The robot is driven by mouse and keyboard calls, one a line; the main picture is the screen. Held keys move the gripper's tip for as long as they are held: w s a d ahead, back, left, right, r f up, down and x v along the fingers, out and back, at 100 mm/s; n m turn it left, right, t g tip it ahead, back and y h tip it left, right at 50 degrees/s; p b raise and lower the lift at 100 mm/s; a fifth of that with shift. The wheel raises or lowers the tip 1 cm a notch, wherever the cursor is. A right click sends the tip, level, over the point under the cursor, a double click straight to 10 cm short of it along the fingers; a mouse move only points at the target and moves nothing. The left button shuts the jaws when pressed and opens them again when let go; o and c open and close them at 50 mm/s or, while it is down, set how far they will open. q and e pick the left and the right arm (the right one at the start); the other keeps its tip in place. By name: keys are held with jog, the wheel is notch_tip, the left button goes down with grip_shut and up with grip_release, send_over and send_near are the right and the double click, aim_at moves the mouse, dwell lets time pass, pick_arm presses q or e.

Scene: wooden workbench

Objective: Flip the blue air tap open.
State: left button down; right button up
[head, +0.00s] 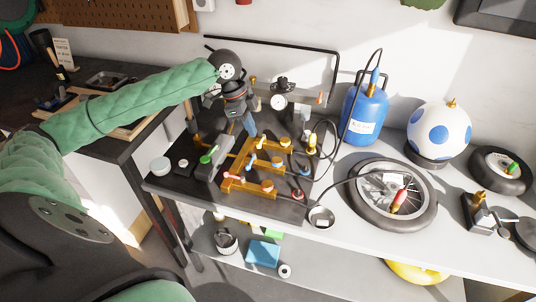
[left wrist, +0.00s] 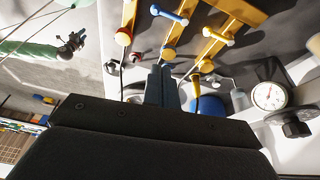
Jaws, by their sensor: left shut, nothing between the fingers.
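The blue air tap (left wrist: 170,15) shows in the left wrist view as a blue lever with a pale end, lying crosswise over the middle yellow bar of the manifold (left wrist: 174,32). In the head view the manifold (head: 240,170) stands on a dark mat, and its small levers are hard to tell apart. My left gripper (head: 249,125) is shut and empty, pointing down behind the bars. Its closed fingers (left wrist: 162,86) are apart from the blue lever in the left wrist view. A green-sleeved arm with a dark end (left wrist: 72,42), seemingly my right gripper, is small there.
A pressure gauge (head: 278,102) stands behind the manifold. A blue tank (head: 364,117), a spoked wheel (head: 427,197) and a spotted ball (head: 454,117) stand to the right. A thin hose runs toward the wheel.

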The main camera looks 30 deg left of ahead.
aim_at(251, 162)
pick_arm(q)
jog(key=shift+s+d+r+m, duration=0.15)
jog(key=shift+s+m, duration=0.05)
jog(key=shift+m, duration=0.5)
pick_arm(e)
jog(key=shift+w+a+r, duration=0.1)
jog(key=shift+w, duration=0.15)
